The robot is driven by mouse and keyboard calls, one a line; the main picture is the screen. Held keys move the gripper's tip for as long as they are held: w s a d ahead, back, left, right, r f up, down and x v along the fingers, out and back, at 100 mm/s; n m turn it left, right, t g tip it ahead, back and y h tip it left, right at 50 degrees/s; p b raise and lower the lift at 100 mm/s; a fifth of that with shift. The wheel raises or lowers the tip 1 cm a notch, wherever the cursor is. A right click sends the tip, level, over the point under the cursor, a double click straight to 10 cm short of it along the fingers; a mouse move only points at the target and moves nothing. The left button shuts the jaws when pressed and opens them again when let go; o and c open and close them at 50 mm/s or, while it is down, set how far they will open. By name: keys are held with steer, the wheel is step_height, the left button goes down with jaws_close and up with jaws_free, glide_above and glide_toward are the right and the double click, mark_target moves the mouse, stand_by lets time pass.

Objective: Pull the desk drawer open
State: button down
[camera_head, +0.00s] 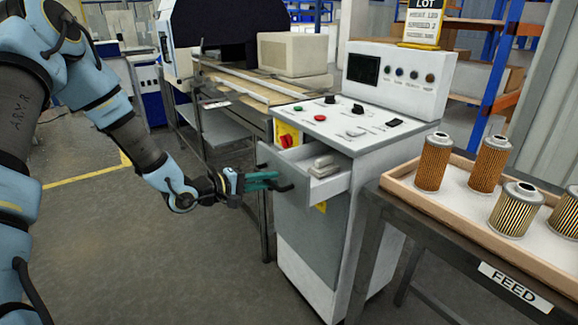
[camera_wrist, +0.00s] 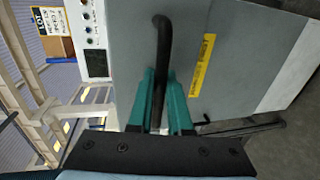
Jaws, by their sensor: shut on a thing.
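The desk drawer (camera_head: 318,190) is in the control desk (camera_head: 345,225), below its sloped button panel. It stands partly open, and some pale objects show inside it. My gripper (camera_head: 283,181) is at the drawer front in the head view. In the wrist view, its teal fingers (camera_wrist: 158,100) are shut on the black bar handle (camera_wrist: 163,38), one finger on each side. The grey drawer front fills much of the wrist view behind the handle.
A FEED table (camera_head: 375,205) with a tray (camera_head: 465,222) of several filter cartridges (camera_head: 433,162) stands close on the right. A workbench (camera_head: 235,85) stands behind the desk on the left. The floor (camera_head: 150,250) left of the desk is clear.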

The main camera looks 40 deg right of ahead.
steer(key=f+p+v, duration=0.1)
steer(key=v, duration=0.5)
steer(key=shift+a, duration=0.35)
steer(key=shift+f, duration=0.1)
steer(key=c, duration=1.1)
jaws_free()
steer(key=b+v, duration=0.1)
steer(key=v, duration=0.9)
steer(key=shift+w+a, duration=0.1)
steer(key=shift+a, duration=0.3)
